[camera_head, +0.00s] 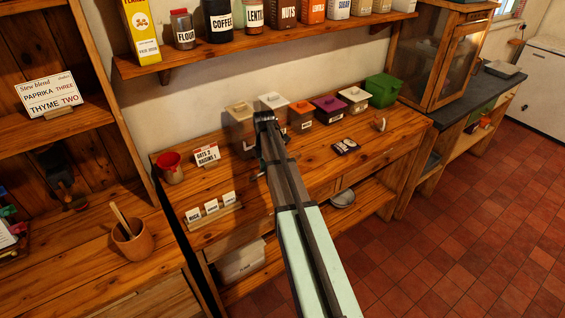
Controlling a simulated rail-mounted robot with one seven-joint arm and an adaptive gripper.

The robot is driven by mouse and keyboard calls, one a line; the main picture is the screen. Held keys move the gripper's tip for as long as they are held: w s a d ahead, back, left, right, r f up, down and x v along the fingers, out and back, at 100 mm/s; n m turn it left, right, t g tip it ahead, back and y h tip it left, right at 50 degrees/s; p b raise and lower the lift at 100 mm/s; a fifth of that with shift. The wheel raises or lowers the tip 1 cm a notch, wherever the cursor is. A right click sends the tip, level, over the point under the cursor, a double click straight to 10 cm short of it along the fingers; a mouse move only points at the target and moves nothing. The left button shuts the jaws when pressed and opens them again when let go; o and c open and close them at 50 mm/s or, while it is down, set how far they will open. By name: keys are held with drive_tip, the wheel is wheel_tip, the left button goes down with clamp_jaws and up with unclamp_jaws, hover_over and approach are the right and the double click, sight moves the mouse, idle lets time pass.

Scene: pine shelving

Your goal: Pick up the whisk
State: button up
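I cannot make out a whisk for certain in the head view. A brown pot (131,244) on the left wooden counter holds a few thin wooden handles; their ends inside the pot are hidden, so I cannot tell what they belong to. My gripper (264,122) is at the far end of my arm, over the middle worktop, in front of the row of lidded boxes. It is small and dark here, and its fingers do not show clearly. I see nothing held in it.
Lidded boxes, including a green one (383,90), line the back of the worktop (320,170). A shelf of canisters (218,22) hangs above. The tiled floor (450,240) at right is clear.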

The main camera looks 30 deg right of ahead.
clamp_jaws()
drive_tip(key=shift+r, duration=0.2)
wheel_tip(320, 180, up, 20)
drive_tip(key=b, duration=0.5)
drive_tip(key=shift+f, duration=0.15)
